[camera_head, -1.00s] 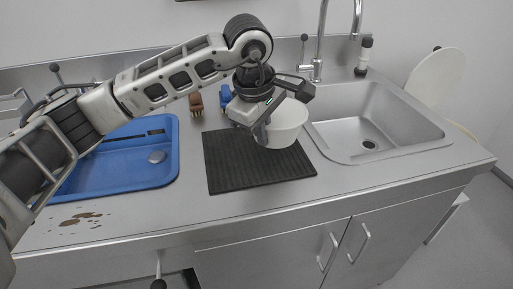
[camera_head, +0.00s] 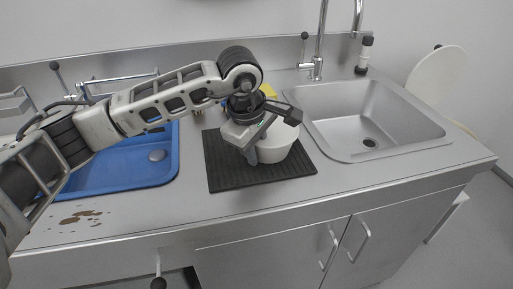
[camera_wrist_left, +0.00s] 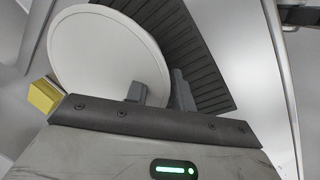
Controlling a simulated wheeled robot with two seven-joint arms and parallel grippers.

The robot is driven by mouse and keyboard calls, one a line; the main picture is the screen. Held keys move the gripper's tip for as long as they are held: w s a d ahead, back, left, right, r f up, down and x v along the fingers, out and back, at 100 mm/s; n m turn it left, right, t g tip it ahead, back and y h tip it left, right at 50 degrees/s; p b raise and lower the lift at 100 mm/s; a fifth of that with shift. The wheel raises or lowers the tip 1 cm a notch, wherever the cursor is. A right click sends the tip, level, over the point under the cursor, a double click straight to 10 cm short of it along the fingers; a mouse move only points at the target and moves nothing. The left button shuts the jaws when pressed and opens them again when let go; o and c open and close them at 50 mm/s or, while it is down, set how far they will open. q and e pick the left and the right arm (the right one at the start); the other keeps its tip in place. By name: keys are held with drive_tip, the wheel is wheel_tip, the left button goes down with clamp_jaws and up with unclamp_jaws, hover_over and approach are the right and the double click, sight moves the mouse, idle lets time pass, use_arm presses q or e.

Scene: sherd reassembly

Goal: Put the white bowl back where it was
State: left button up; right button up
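The white bowl (camera_head: 280,148) sits on the black ribbed mat (camera_head: 232,178), near its middle right. My left gripper (camera_head: 258,152) is low at the bowl's left edge. In the left wrist view the bowl (camera_wrist_left: 105,50) shows as a large white round. One finger of the gripper (camera_wrist_left: 160,92) is over the inside of the bowl and the other is outside its rim. A clear gap shows between the fingers, wider than the rim. The fingertips' ends are hidden. My right gripper is not in view.
A blue tray (camera_head: 172,172) lies left of the mat, and a steel sink (camera_head: 345,110) with a tap is at right. A yellow block (camera_wrist_left: 43,96) stands behind the bowl, partly hidden by my arm in the head view. Brown stains mark the counter's front left.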

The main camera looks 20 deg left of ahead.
use_arm(q)
drive_tip(key=v, duration=1.2)
drive_tip(key=shift+r, duration=0.2)
